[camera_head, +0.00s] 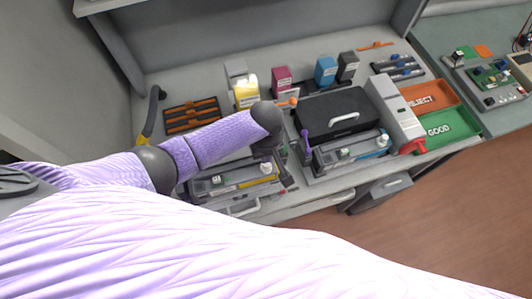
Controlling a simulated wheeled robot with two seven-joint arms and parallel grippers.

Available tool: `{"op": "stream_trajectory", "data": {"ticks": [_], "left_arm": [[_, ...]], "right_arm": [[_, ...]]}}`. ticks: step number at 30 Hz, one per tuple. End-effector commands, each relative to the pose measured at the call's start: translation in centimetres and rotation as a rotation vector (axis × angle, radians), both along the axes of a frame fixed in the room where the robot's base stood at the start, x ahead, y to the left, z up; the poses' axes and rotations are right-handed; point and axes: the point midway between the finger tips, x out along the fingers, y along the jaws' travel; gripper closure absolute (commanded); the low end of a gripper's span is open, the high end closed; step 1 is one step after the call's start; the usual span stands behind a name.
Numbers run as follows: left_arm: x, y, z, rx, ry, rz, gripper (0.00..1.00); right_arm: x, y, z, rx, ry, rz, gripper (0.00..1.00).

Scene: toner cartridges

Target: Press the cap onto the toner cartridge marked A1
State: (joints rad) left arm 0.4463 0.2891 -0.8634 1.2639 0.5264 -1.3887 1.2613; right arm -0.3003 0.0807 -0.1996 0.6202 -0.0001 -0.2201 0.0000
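Two long grey toner cartridge units lie along the front of the bench. One (205,187) with a yellow strip is at the centre left, and another (333,157) with a blue-and-white part is to its right. The mark A1 cannot be read on either. Orange strips, possibly caps, lie in a dark rack (190,127) at the left. My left gripper (287,180) points down at the right end of the left cartridge unit. Its fingers are small and dark, so I cannot tell their opening or contact. My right gripper is not in view.
Yellow (246,94), magenta (282,80), blue (326,70) and black (348,66) containers stand at the back. A black case (340,108) stands behind the right cartridge unit. Orange REJECT (424,98) and green GOOD (448,128) trays lie to the right.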

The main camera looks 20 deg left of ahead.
Motion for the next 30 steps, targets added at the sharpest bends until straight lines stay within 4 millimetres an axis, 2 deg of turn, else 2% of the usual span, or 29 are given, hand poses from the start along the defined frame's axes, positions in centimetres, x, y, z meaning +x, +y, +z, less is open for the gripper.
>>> {"op": "stream_trajectory", "data": {"ticks": [19, 30], "left_arm": [[0.0, 0.0, -1.7, -0.001, -0.001, 0.0, 1.0], [0.0, 0.0, -1.5, 0.0, 0.0, 0.0, 1.0]], "right_arm": [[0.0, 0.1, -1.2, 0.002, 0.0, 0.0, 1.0], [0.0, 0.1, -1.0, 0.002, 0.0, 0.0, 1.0]]}}
